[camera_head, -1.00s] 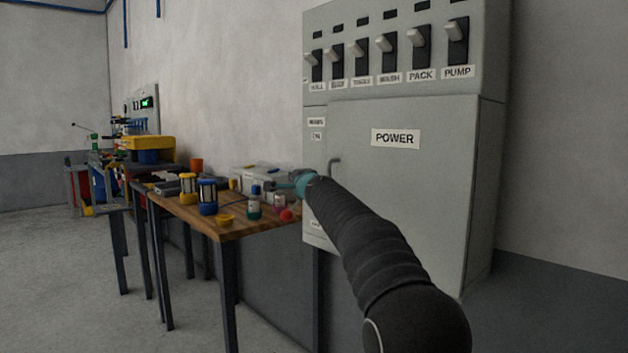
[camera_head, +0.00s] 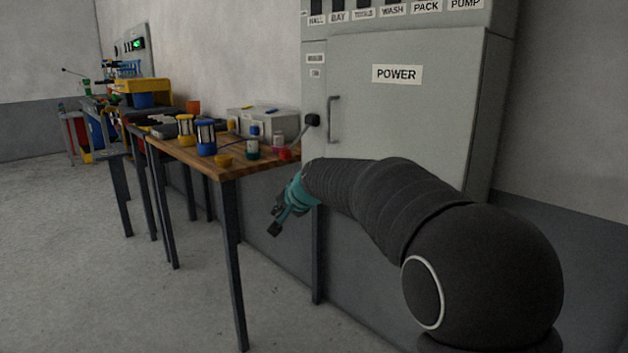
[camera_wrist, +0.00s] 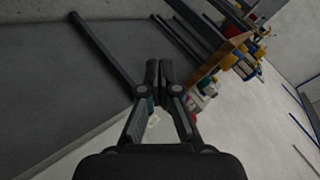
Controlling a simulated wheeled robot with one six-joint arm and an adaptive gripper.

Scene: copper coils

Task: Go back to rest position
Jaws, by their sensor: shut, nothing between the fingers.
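My gripper (camera_head: 277,222) hangs at the end of my dark arm, in front of the right end of the wooden table and a little below its top. Its teal part shows beside the table's right legs. In the wrist view my gripper (camera_wrist: 158,72) has its two fingers together with nothing between them. It touches nothing that I can see. The grey POWER cabinet (camera_head: 430,120) stands behind my arm, its door shut.
The wooden table (camera_head: 225,170) holds blue and yellow spools (camera_head: 206,138), small bottles (camera_head: 253,145) and a grey box (camera_head: 262,122). A lever (camera_head: 311,120) sticks out from the cabinet's left side. The floor (camera_head: 70,260) at the left is clear.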

